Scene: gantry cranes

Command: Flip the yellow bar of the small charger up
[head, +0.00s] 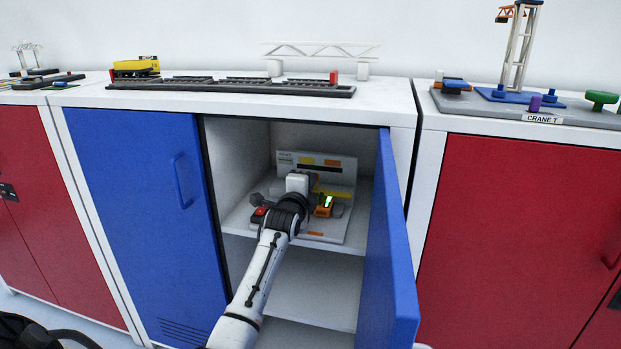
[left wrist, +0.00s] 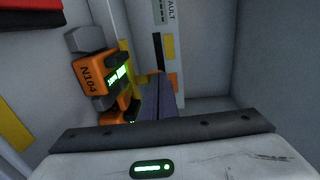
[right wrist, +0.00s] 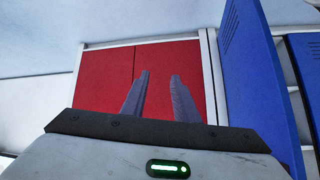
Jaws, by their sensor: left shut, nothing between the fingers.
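An orange device marked N104 (left wrist: 92,72) with a lit green display sits in the charging station on the shelf of the open blue cabinet. It also shows in the head view (head: 324,205). A yellow bar (head: 332,193) shows behind it in the head view, partly covered. In the left wrist view a thin yellow strip (left wrist: 127,62) runs beside the device. My left gripper (left wrist: 160,84) is shut and empty, close beside the orange parts; whether it touches anything cannot be told. My right gripper (right wrist: 160,75) is open and empty, outside the cabinet, facing red doors.
The blue door (head: 391,240) stands open at the right of the compartment. The other blue door (head: 142,200) is closed at the left. A board with labels (head: 287,158) stands behind the station. A lower shelf (head: 312,290) is empty.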

